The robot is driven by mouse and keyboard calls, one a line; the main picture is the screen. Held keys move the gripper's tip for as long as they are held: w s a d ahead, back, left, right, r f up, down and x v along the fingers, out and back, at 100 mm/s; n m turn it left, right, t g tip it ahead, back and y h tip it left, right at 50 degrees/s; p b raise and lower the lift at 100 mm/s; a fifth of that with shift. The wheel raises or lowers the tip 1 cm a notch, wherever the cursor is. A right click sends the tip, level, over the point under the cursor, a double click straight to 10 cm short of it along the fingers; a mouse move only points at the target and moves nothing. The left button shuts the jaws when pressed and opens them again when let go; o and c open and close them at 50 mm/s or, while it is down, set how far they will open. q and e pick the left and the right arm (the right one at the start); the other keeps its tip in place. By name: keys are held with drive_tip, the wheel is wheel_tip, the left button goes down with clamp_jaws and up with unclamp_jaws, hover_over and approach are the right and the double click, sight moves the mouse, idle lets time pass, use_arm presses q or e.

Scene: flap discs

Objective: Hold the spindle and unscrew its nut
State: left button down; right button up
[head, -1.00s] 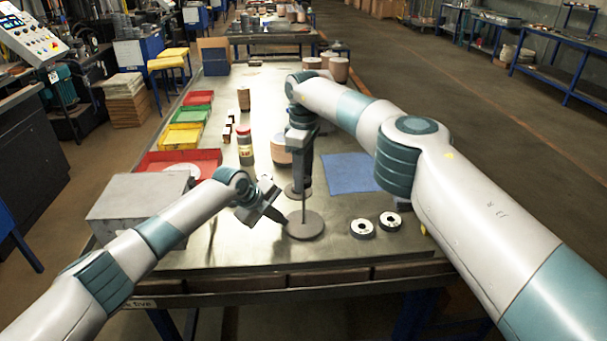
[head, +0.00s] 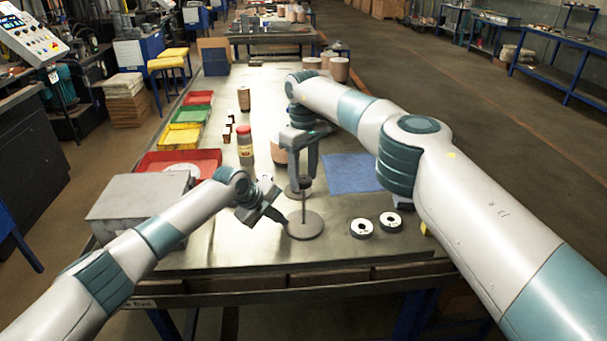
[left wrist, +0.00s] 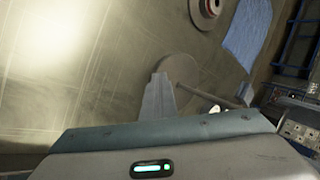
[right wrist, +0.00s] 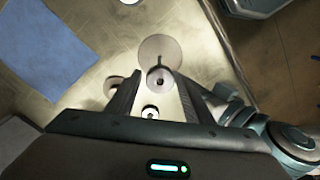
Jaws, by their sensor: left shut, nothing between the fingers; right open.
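The spindle is a thin upright rod on a round grey base (head: 305,225) near the table's front. A small dark nut (head: 305,182) shows near its top. My right gripper (head: 302,178) is open above the spindle, fingers pointing down. In the right wrist view, a small round piece with a dark hole (right wrist: 161,79), seemingly the nut, lies between the spread fingers. My left gripper (head: 284,221) is shut and empty, low and just left of the rod. In the left wrist view its closed fingers (left wrist: 159,80) overlap the base (left wrist: 180,70); contact with the rod (left wrist: 212,94) cannot be told.
Two flap discs (head: 362,228) (head: 390,221) lie right of the spindle. A blue cloth (head: 352,173) lies behind them. A grey box (head: 130,195), a red tray (head: 205,157) and a jar (head: 245,143) stand left and behind. The front table strip is clear.

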drive_tip(key=c, duration=0.8)
drive_tip(key=shift+o, duration=0.2)
drive_tip(key=n, duration=2.8)
drive_tip(key=shift+f+n, duration=0.1)
drive_tip(key=shift+n, duration=0.2)
